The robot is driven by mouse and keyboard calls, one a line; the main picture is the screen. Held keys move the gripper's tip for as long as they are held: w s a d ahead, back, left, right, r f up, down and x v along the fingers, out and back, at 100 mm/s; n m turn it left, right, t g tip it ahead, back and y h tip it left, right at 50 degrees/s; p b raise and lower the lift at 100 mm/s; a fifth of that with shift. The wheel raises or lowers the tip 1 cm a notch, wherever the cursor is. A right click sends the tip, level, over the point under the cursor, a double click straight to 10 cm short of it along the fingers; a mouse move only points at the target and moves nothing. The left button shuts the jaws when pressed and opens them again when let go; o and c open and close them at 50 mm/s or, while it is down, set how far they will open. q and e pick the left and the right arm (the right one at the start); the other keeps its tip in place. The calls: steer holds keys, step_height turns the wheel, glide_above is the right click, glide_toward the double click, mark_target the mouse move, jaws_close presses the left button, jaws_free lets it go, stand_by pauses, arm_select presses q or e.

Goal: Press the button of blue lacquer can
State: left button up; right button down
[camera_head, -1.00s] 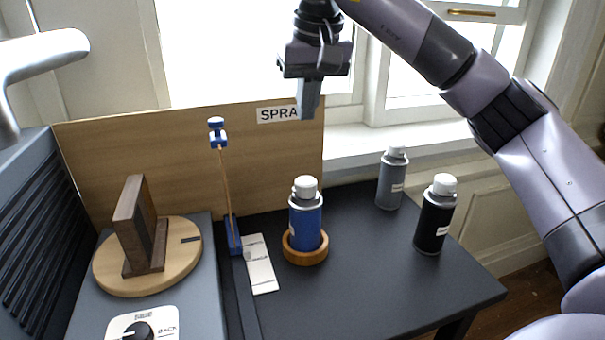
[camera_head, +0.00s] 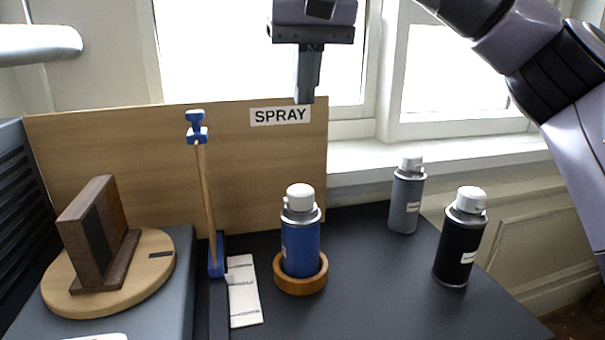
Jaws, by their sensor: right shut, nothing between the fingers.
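The blue lacquer can (camera_head: 300,248) stands upright in a round wooden ring holder (camera_head: 300,284) on the dark table. Its white button cap (camera_head: 300,198) is on top and uncovered. My right gripper (camera_head: 305,101) is above the can in the picture, pointing down, with its fingers shut and empty. A clear gap shows between the fingertips and the cap. My left gripper is not in view.
A grey can (camera_head: 406,198) and a black can (camera_head: 460,240) stand to the right. A blue-ended wooden rod (camera_head: 205,190) stands left of the can, beside a white card (camera_head: 243,290). A wooden panel (camera_head: 100,150) with a SPRAY label (camera_head: 281,116) is behind. A round wooden base (camera_head: 150,270) carries a dark upright block (camera_head: 92,235).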

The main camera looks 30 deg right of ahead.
steer(key=b, duration=0.3)
glide_toward(299, 188)
steer(key=x, duration=0.5)
steer(key=shift+w+d+f, duration=0.1)
steer(key=shift+w+f, duration=0.1)
steer(key=shift+f, duration=0.5)
